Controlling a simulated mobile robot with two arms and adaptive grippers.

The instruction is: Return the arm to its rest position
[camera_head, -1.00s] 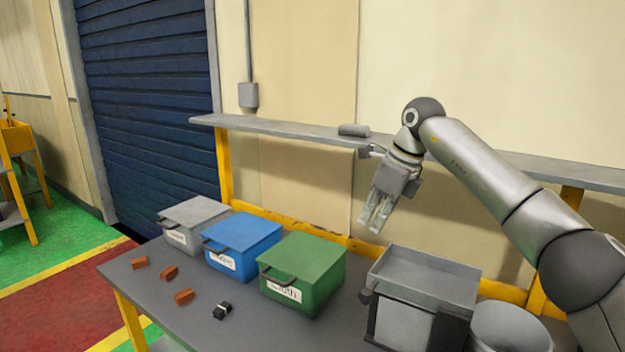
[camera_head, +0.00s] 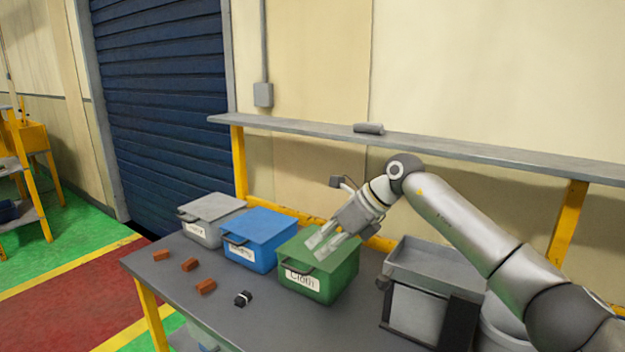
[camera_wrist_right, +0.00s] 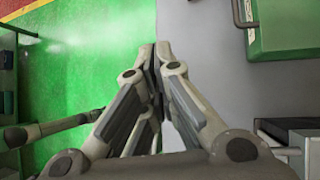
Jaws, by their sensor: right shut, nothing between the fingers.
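My right arm comes in from the right in the head view. Its gripper (camera_head: 322,243) shows in front of the green lidded box (camera_head: 343,283), overlapping its lid in the picture. I cannot tell the exact gap between them. In the right wrist view the fingertips of the right gripper (camera_wrist_right: 158,52) meet, and nothing is between them. The green box also shows at the upper right of that view (camera_wrist_right: 285,28), apart from the fingers. My left gripper is not in view.
A blue box (camera_head: 262,240) and a grey box (camera_head: 212,220) stand left of the green one on the table (camera_head: 225,318). Several red-brown blocks (camera_head: 190,264) and a small black part (camera_head: 243,298) lie in front. A grey bin (camera_head: 430,262) stands right. A shelf (camera_head: 470,152) runs behind.

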